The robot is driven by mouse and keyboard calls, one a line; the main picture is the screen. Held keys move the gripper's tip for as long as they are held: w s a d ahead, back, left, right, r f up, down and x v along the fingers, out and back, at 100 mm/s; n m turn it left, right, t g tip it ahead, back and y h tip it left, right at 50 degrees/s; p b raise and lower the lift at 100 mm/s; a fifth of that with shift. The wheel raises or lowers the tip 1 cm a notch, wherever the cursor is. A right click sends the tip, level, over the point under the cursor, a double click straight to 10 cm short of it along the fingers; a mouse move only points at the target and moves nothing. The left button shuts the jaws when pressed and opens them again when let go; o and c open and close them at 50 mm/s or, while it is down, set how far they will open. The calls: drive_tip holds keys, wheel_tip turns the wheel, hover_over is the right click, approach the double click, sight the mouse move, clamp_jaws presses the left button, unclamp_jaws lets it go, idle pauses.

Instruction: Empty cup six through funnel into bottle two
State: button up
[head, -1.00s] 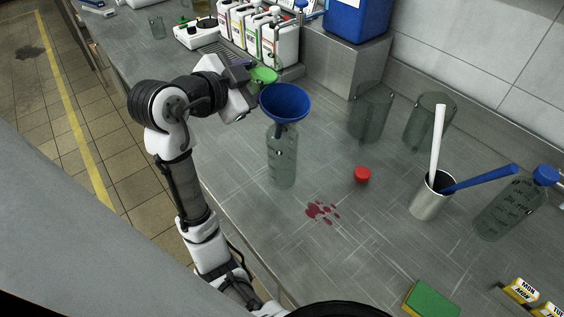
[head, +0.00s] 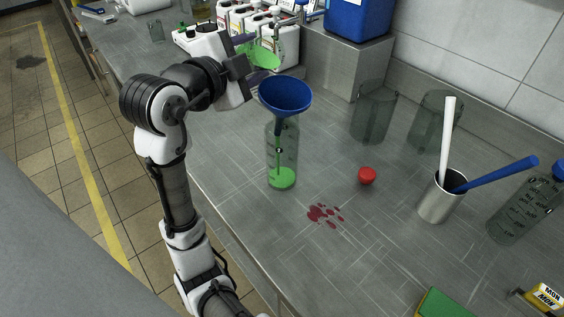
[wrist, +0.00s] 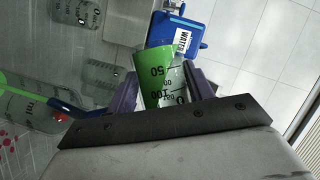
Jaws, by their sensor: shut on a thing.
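My gripper (head: 256,62) is shut on a clear graduated cup (head: 275,44) holding green liquid. The cup is tilted, above and behind the blue funnel (head: 286,93). It also shows between the fingers in the wrist view (wrist: 164,88), with 50 and 100 marks and green along one side. The funnel sits in the neck of a clear bottle (head: 282,152) that stands upright on the bench. Green liquid covers the bottle's bottom, with a thin green streak above it. I cannot read a number on the cup or bottle.
Two clear beakers (head: 373,113) stand to the right. A red cap (head: 367,175) and red spots (head: 325,214) are on the bench. A steel holder (head: 440,203) with white and blue rods stands further right. White jugs and a blue container (head: 357,20) are behind.

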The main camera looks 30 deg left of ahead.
sight(255, 40)
drive_tip(key=shift+s+d+r+m+t+b, duration=0.15)
drive_tip(key=shift+r+m+t+b, duration=0.35)
drive_tip(key=shift+m+b, duration=0.9)
drive_tip(key=shift+w+d+r+m+t+b, duration=0.1)
drive_tip(key=shift+r+m+t+b, duration=0.45)
drive_tip(key=shift+b, duration=1.55)
drive_tip(key=shift+s+d+r+m+b, duration=0.1)
drive_tip(key=shift+d+m+b, duration=0.05)
drive_tip(key=shift+m+b, duration=0.45)
drive_tip(key=shift+s+d+r+m+t+h+b, duration=0.15)
drive_tip(key=shift+d+r+m+t+b, duration=0.25)
drive_tip(key=shift+m+b, duration=0.7)
drive_tip(key=shift+s+d+r+m+t+h+b, duration=0.25)
drive_tip(key=shift+m+t+b, duration=0.4)
drive_tip(key=shift+b, duration=0.65)
drive_tip(key=shift+w+a+r+m, duration=0.1)
drive_tip(key=shift+w+r+m, duration=0.05)
drive_tip(key=shift+r+m, duration=0.15)
drive_tip(key=shift+p, duration=0.3)
